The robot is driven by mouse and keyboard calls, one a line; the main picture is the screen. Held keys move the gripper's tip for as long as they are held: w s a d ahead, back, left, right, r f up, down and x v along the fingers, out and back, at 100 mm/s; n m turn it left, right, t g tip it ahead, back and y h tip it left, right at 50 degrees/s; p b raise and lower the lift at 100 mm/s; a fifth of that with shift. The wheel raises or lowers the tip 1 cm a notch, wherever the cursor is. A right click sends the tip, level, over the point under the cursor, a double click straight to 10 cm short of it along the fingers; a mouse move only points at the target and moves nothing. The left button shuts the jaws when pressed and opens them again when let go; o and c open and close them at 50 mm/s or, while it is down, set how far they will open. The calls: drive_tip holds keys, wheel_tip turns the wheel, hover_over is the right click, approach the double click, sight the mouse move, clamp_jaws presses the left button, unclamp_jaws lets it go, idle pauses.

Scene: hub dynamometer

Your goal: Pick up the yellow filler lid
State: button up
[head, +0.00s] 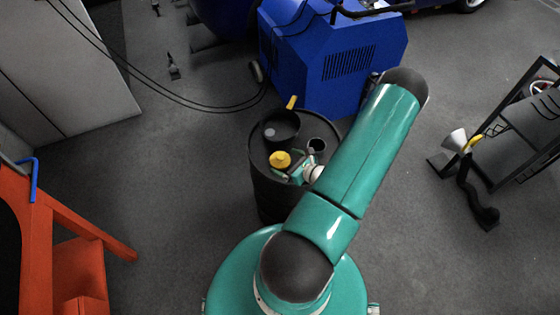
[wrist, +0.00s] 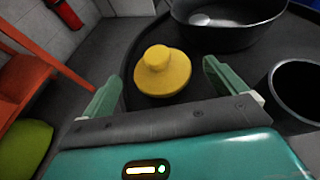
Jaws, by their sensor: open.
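The yellow filler lid (wrist: 163,72) is a round, flanged cap with a raised knob, standing on top of a black drum (head: 254,150). In the head view the lid (head: 280,159) sits near the drum's left-front edge. My gripper (wrist: 158,85) is open, with its two green fingers spread apart. In the wrist view the lid shows between and just beyond the fingertips, and no contact is visible. In the head view my gripper (head: 292,170) is just right of and in front of the lid, partly hidden by my arm.
A black pan (wrist: 225,30) with a yellow handle stands behind the lid. A dark open cup (wrist: 298,92) stands to its right on the drum. A blue machine (head: 335,65) stands behind the drum, and an orange frame (head: 75,255) stands at left. Open floor lies left of the drum.

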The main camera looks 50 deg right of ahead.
sight(277, 158)
drive_tip(key=x, duration=0.5)
drive_tip(key=shift+w+f, duration=0.1)
drive_tip(key=shift+f, duration=0.2)
drive_tip(key=c, duration=1.1)
drive_tip(key=shift+o, duration=0.2)
drive_tip(key=shift+r, duration=0.1)
